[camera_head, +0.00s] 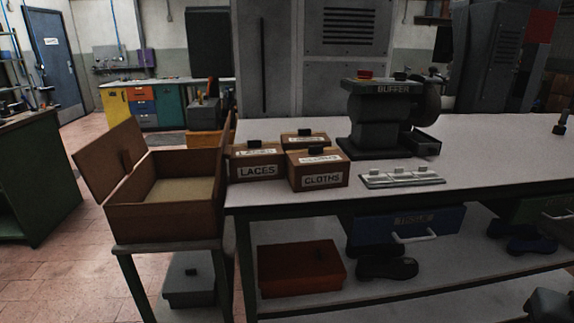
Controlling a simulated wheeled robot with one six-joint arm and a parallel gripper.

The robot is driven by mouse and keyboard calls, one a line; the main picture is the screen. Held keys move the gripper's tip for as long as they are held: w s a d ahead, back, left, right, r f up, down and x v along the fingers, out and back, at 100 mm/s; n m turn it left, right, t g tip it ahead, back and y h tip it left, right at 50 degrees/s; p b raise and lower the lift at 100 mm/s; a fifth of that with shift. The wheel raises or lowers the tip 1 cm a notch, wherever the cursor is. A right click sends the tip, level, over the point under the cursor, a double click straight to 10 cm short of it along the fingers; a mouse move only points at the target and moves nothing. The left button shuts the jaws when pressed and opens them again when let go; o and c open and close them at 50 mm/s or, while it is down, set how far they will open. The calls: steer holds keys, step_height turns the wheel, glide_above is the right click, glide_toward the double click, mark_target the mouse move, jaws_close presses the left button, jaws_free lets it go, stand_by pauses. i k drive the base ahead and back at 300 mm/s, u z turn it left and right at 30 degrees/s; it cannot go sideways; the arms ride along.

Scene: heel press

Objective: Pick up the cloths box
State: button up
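The cloths box (330,175) is a small brown wooden box on the workbench, with a white "CLOTHS" label on its front and a dark knob on its lid. It stands at the front right of a group of three similar boxes. The "LACES" box (257,173) is close on its left, and a third box (304,137) is behind them, its label partly hidden.
A buffer machine (385,118) stands behind and right of the boxes. A metal strip (402,178) lies to their right. An open, empty-looking wooden box (160,222) on a stand adjoins the bench's left end. The right part of the bench (505,160) is mostly clear.

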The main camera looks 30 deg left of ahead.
mark_target(317, 167)
steer(key=u, duration=0.85)
steer(key=i, duration=0.75)
steer(key=u, duration=0.85)
